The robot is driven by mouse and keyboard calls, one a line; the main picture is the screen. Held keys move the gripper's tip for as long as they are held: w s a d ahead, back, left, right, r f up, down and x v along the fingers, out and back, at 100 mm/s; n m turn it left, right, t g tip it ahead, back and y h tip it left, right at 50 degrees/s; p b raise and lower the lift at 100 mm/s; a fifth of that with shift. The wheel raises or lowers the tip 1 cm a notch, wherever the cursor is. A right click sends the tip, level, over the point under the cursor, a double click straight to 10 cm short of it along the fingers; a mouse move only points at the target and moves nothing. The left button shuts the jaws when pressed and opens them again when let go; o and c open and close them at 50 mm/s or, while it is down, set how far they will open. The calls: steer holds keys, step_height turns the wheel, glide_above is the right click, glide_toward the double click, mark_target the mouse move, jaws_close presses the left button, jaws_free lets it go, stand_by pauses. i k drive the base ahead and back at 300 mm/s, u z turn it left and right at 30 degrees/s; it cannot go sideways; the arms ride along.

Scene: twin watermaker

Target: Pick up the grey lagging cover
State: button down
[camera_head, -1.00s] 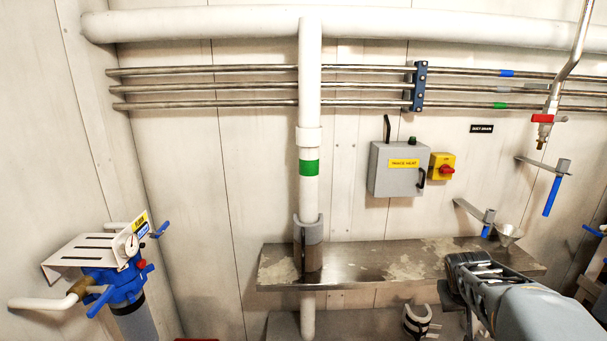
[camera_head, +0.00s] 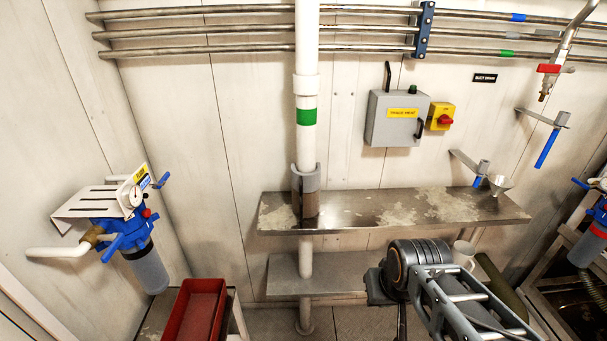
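A grey curved sleeve (camera_head: 305,183) stands upright at the white vertical pipe (camera_head: 306,133), just above the steel shelf (camera_head: 350,212). It wraps at least the front of the pipe, and its lower part looks darker. I cannot tell whether this is the lagging cover. A second grey curved piece with dark straps, seen on the lower shelf earlier, does not show now; my arm covers that area. My arm's end (camera_head: 412,262) is at the lower right, in front of the shelves and apart from the sleeve. Its fingertips cannot be made out.
A red tray (camera_head: 196,312) is at the lower left, near a blue filter housing (camera_head: 120,225). The lower shelf (camera_head: 285,275) is bare at its left. A white cup-like thing (camera_head: 463,250) and an olive cylinder (camera_head: 503,288) are behind my arm. A funnel (camera_head: 499,183) is at the upper shelf's right.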

mark_target(307, 181)
steer(key=k, duration=0.5)
steer(key=z, duration=0.1)
steer(key=i, duration=1.05)
steer(key=u, duration=2.55)
